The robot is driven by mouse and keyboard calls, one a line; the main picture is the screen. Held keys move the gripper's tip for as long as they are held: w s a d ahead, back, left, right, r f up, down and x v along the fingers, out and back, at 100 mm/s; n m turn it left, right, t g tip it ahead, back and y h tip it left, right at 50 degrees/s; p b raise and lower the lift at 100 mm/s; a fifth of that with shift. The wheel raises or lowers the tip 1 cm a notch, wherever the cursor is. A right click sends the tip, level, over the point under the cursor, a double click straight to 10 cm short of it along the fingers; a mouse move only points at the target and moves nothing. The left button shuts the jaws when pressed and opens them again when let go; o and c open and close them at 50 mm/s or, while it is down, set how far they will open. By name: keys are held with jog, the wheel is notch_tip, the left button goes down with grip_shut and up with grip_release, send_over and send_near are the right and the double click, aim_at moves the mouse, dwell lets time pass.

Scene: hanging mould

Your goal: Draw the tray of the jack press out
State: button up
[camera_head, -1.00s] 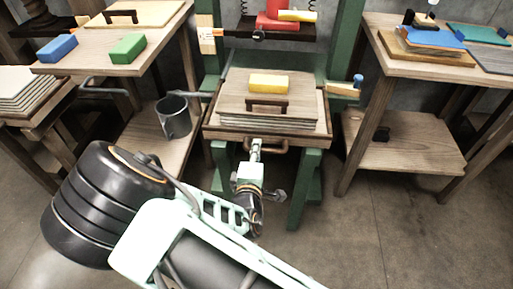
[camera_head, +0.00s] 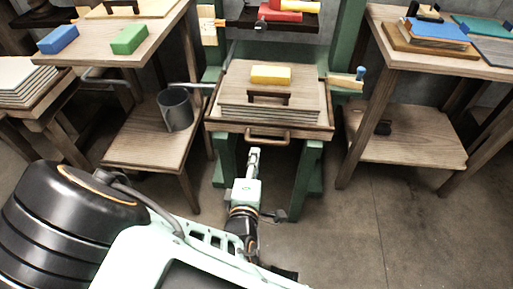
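The press tray (camera_head: 222,124) is a wooden board between the green posts of the jack press (camera_head: 345,45). It juts out toward me, in front of the red platen parts above. A brass-coloured bar handle (camera_head: 268,140) spans its front edge. On the tray sit a stack of thin boards with a dark handle (camera_head: 268,97) and a yellow block (camera_head: 270,75). My gripper (camera_head: 253,154) is below and in front of the bar handle, pointing at it, and looks apart from it. Its fingers are small and seen from behind, so their opening is unclear.
A wooden side table (camera_head: 120,55) on the left bears a blue and a green block; a grey metal cup (camera_head: 174,110) stands on its lower shelf. A wooden table (camera_head: 420,60) on the right holds coloured boards. The floor (camera_head: 350,220) right of my arm is clear.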

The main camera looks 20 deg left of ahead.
jog(key=shift+v, duration=1.55)
